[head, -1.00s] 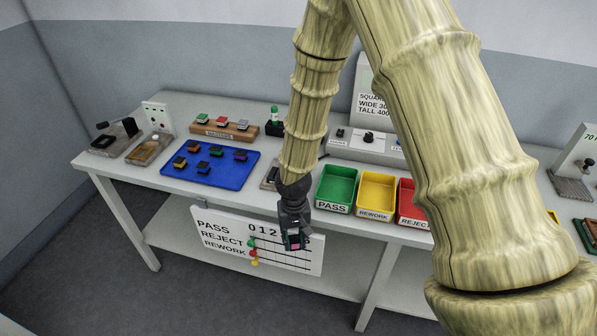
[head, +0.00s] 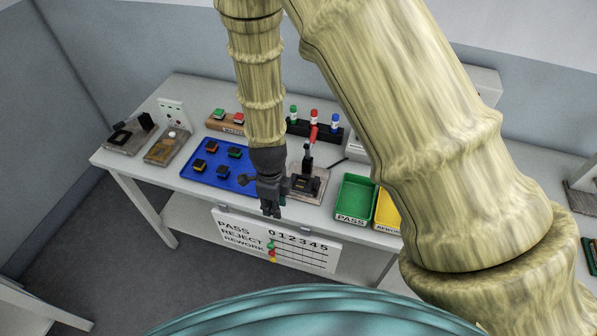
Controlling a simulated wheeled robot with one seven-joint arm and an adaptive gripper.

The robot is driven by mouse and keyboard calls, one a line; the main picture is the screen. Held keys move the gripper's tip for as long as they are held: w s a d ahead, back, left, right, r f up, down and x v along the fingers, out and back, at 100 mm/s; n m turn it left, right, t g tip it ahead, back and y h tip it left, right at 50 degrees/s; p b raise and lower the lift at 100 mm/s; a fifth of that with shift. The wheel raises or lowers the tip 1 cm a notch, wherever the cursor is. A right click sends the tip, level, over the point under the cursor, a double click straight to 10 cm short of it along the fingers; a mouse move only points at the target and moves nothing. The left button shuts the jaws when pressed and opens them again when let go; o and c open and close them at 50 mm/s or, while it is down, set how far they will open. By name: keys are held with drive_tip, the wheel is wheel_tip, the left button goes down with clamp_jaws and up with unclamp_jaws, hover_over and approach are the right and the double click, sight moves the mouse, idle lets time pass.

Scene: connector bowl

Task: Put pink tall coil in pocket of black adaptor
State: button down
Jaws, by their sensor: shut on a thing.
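My gripper (head: 271,211) points down in front of the table's front edge, left of the clamp fixture. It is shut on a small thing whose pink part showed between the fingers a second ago. That thing, which looks like the pink tall coil, is now mostly hidden by the fingers. A black block (head: 306,184) with a small yellowish mark sits on the grey plate of the clamp fixture. It may be the black adaptor, but its pocket is too small to make out. My gripper is apart from it.
A red-handled clamp (head: 309,147) stands upright behind the black block. A blue tray (head: 196,174) with several small blocks lies to the left. Green (head: 354,199) and yellow (head: 388,212) bins stand to the right. A tally board (head: 279,244) hangs below the front edge.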

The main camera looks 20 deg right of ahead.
drive_tip(key=shift+w+d, duration=0.2)
drive_tip(key=shift+w, duration=0.05)
drive_tip(key=w+d+b, duration=0.1)
drive_tip(key=w+d, duration=0.2)
drive_tip(key=d, duration=0.1)
drive_tip(key=w+d+f+b, duration=0.1)
drive_tip(key=w+d, duration=0.2)
drive_tip(key=w+d+b, duration=0.2)
drive_tip(key=w+d, duration=0.2)
drive_tip(key=shift+w+d+f, duration=0.1)
drive_tip(key=shift+d+f, duration=0.15)
drive_tip(key=shift+d, duration=0.05)
drive_tip(key=shift+f+b, duration=1.4)
drive_tip(key=shift+f, duration=0.4)
drive_tip(key=shift+r, duration=0.1)
drive_tip(key=c, duration=1.1)
unclamp_jaws()
drive_tip(key=shift+f, duration=0.2)
drive_tip(key=shift+c, duration=0.2)
drive_tip(key=shift+r, duration=0.1)
